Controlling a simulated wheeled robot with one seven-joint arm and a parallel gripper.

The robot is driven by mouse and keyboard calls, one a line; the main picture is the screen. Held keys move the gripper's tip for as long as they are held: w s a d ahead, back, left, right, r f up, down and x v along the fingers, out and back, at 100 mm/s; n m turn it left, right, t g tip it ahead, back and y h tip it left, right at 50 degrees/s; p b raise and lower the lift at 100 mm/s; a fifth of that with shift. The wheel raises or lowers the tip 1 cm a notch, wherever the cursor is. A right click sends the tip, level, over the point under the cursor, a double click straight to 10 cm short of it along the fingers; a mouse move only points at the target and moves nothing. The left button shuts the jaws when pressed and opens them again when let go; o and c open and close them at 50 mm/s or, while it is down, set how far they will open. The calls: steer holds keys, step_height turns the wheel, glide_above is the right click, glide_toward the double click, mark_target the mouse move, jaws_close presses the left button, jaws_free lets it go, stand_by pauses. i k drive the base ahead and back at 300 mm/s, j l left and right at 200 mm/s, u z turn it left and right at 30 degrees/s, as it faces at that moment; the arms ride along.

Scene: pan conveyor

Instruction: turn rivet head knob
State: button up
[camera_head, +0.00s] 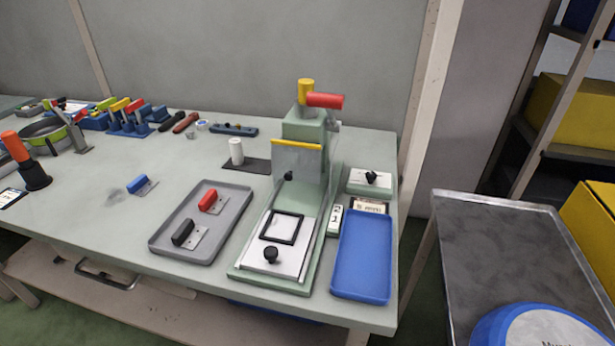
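A pale green rivet press stands on the table, and its column (304,128) rises at the back of its base. On top of the column is an upright yellow cylinder (306,91). A red cylinder (325,101) sticks out sideways to the right, just beside it. I cannot tell for sure which of these is the rivet head knob. A clear guard with a yellow top edge (297,146) stands in front of the column. A white sliding plate with a black knob (271,254) lies at the front of the base. My gripper is not in view.
A grey tray (163,243) with a red-handled and a black-handled piece lies left of the press. An empty blue tray (362,258) lies right. A white box with a black knob (371,180) stands behind it. A metal-topped cart (500,240) is at right. The table's middle is mostly clear.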

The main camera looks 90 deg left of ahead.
mark_target(371, 176)
steer(key=k+l+u, duration=0.1)
steer(key=u, duration=0.35)
steer(key=k+l+u, duration=0.1)
steer(key=u, duration=0.35)
steer(key=i+j+u, duration=0.1)
steer(key=u, duration=0.35)
steer(key=i+u, duration=0.35)
steer(key=u, duration=0.15)
